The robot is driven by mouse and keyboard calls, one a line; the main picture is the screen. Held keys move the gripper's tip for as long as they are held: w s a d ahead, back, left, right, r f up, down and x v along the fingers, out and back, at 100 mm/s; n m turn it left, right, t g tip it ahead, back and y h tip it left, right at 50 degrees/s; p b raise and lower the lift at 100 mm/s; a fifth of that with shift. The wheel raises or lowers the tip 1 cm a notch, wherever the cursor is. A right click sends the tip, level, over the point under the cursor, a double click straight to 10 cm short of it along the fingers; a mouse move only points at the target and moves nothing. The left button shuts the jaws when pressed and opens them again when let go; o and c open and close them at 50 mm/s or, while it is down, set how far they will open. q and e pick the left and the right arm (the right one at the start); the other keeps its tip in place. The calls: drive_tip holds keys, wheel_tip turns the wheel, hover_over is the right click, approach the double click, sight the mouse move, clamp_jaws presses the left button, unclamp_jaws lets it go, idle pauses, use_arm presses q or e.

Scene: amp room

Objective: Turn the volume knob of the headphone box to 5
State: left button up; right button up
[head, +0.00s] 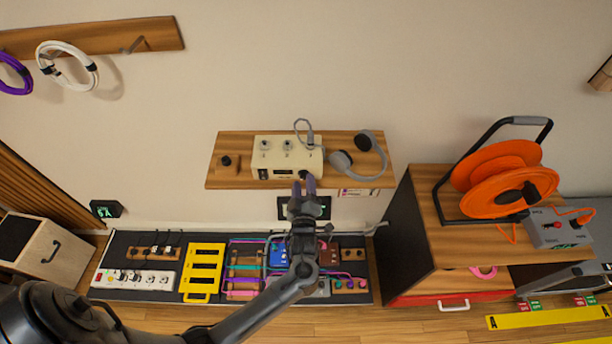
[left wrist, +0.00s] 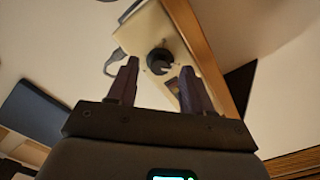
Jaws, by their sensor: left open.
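The headphone box (head: 270,153) is a cream box on a wooden wall shelf in the head view. It has several sockets or small knobs on top and a dark knob (head: 303,174) low on its front right. In the left wrist view the box (left wrist: 140,35) is tilted, and the black round knob (left wrist: 159,61) shows between and beyond the fingertips. My left gripper (head: 304,186) is just in front of the knob, open and apparently empty; its fingers also show in the left wrist view (left wrist: 160,82). Whether the fingers touch the knob is unclear. The knob's scale is too small to read.
Grey headphones (head: 342,160) lie on the shelf (head: 228,178) right of the box. A pedalboard (head: 117,255) with cables is below. An orange cable reel (head: 500,180) stands on a wooden cabinet (head: 420,190) at right. The wall is close behind the shelf.

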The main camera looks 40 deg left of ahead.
use_arm(q)
drive_tip(key=shift+x, duration=0.8)
use_arm(e)
drive_tip(key=shift+w+a+f, duration=0.1)
drive_tip(key=shift+w+a, duration=0.2)
drive_tip(key=shift+a, duration=0.05)
use_arm(q)
drive_tip(key=shift+d, duration=0.1)
drive_tip(key=shift+s, duration=0.1)
drive_tip(key=shift+c, duration=0.7)
clamp_jaws()
use_arm(e)
drive_tip(key=shift+d, duration=0.25)
use_arm(q)
drive_tip(key=shift+m, duration=0.3)
use_arm(e)
drive_tip(key=shift+s, duration=0.1)
